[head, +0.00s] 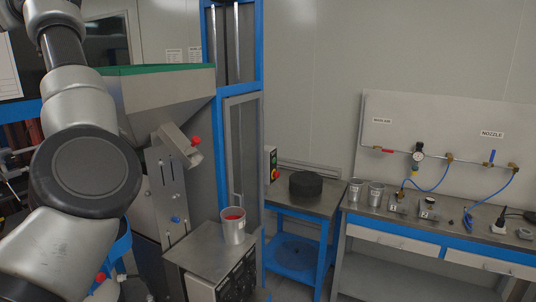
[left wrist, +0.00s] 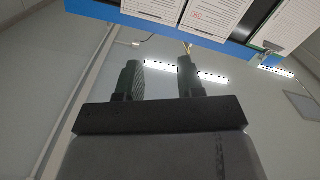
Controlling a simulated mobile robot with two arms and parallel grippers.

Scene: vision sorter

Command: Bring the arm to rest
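My left arm (head: 85,175) fills the left side of the head view, bent with its large dark elbow joint toward me. Its gripper is outside the head view. In the left wrist view, my left gripper (left wrist: 161,80) shows two dark fingers standing apart with nothing between them. It points up toward the ceiling lights and a blue-edged board with papers. My right arm and gripper are in neither view.
A metal cup with red contents (head: 233,225) stands on the steel stand (head: 208,252) beside the hopper machine (head: 165,95). A black round object (head: 306,184) sits on a blue-framed table. Metal cups (head: 355,190) and fittings stand on the right bench (head: 440,232).

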